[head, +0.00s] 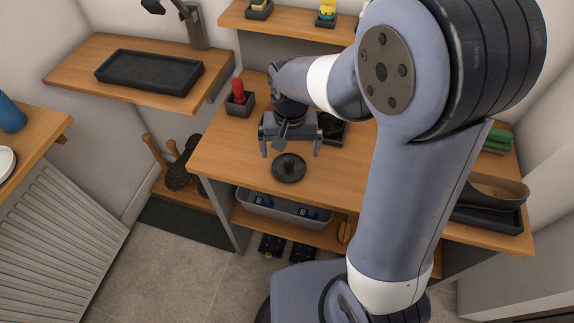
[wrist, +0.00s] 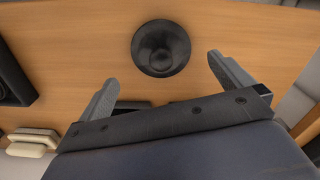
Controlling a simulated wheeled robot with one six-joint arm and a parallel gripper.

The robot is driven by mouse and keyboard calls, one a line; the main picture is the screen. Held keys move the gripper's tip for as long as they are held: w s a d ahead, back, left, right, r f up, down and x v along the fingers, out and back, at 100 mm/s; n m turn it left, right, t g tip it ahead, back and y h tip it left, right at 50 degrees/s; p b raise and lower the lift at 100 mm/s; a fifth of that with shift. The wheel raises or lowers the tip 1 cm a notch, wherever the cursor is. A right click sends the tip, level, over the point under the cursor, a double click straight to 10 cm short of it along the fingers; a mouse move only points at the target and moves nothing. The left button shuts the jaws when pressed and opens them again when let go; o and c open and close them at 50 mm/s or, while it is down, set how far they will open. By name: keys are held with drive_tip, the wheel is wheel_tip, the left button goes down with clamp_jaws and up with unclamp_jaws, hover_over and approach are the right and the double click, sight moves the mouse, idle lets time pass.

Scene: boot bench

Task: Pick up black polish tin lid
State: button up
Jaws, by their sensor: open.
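The black polish tin lid (head: 289,168) lies on the wooden bench top near its front edge. It is a dark round disc with a raised round knob in the middle, and it shows whole in the wrist view (wrist: 161,48). My gripper (head: 291,153) is open and empty above the bench, just behind the lid in the head view. In the wrist view my two fingers (wrist: 162,78) are spread wide, with the lid ahead of and between their tips, apart from both.
A small dark holder with a red item (head: 239,97) stands left of my gripper. A dark tray (head: 332,130) sits behind it, partly hidden. A brown shoe (head: 497,190) rests on a tray at the right. Bare bench wood surrounds the lid.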

sight(289, 158)
drive_tip(key=shift+a+f+p, duration=0.1)
drive_tip(key=shift+f+p, duration=0.35)
drive_tip(key=shift+f, duration=2.2)
drive_tip(key=shift+c, duration=0.2)
drive_tip(key=c, duration=0.9)
drive_tip(key=shift+o, duration=0.2)
drive_tip(key=shift+r, duration=0.15)
